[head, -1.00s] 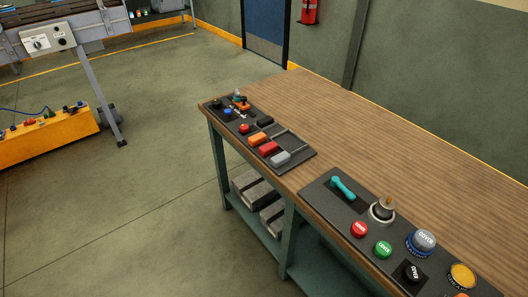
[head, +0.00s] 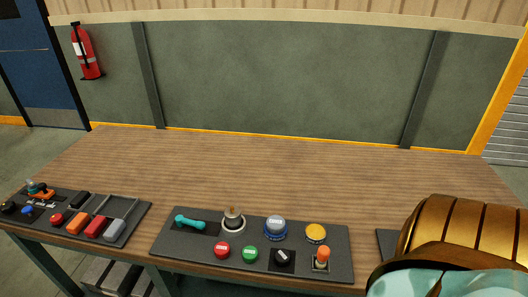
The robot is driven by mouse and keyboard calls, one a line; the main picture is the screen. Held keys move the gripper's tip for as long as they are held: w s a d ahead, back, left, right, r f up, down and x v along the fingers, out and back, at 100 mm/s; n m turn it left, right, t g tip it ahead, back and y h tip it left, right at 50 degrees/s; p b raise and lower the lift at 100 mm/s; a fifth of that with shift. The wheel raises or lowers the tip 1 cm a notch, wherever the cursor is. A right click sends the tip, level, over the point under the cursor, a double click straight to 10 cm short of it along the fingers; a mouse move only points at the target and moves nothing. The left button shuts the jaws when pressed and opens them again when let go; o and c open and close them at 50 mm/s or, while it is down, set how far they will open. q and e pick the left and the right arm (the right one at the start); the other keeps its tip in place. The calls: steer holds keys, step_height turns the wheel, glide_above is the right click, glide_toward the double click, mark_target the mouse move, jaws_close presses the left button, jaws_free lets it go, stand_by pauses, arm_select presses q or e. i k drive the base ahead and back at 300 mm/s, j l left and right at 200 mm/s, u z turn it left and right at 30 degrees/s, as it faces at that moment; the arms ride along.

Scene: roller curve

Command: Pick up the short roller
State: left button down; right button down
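I cannot make out a short roller in the head view. Neither of my grippers shows. A wooden workbench (head: 250,165) runs across the view, its wide top bare behind the control panels. A gold and teal part of my own body fills the lower right corner and hides the bench there.
A middle panel (head: 180,247) near the bench's front edge holds a teal lever (head: 189,222), several coloured buttons and an orange-tipped switch (head: 322,256). A left panel (head: 135,220) carries sliders. A fire extinguisher (head: 87,55) hangs beside a blue door (head: 35,50).

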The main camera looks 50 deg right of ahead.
mark_target(233, 214)
steer(key=z, duration=1.2)
